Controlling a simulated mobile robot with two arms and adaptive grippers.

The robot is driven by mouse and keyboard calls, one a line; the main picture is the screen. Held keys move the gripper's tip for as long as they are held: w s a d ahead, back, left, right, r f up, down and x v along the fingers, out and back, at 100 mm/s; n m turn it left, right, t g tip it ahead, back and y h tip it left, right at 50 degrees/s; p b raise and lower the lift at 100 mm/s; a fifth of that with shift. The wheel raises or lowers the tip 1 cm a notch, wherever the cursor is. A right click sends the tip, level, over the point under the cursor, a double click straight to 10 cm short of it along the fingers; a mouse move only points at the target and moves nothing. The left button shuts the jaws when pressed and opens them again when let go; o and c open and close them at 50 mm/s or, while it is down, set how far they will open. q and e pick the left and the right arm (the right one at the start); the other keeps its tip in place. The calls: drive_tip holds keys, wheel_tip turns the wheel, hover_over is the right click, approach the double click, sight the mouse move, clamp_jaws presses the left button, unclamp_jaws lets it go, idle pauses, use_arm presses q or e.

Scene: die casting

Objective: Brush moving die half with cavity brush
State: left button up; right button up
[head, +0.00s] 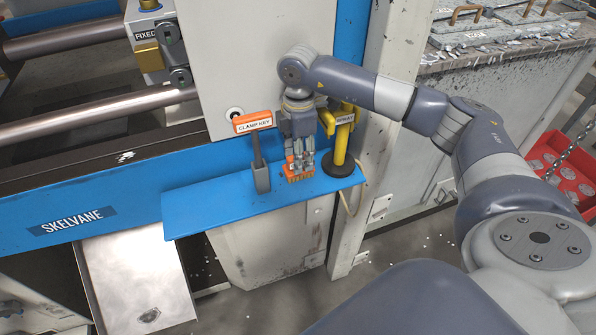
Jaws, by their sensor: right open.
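A small orange object, which looks like the cavity brush (299,176), is on the blue shelf (215,205), directly below my right gripper. My right gripper (301,162) points down with its fingers at the brush. It is open; I cannot tell whether the fingers touch the brush. The gripper hides part of the brush. No die half labelled as moving shows; a block with a FIXED label (146,36) is at the top left. My left gripper is not in view.
An orange CLAMP KEY sign (254,122) stands left of the gripper. The grey machine panel (255,45) rises behind. The shelf's left part is clear. A red crate (566,170) is at right.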

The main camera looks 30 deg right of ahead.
drive_tip(key=shift+r, duration=0.1)
clamp_jaws()
drive_tip(key=shift+r+p, duration=0.45)
drive_tip(key=shift+r, duration=0.1)
drive_tip(key=shift+r+p, duration=1.7)
drive_tip(key=shift+r, duration=0.8)
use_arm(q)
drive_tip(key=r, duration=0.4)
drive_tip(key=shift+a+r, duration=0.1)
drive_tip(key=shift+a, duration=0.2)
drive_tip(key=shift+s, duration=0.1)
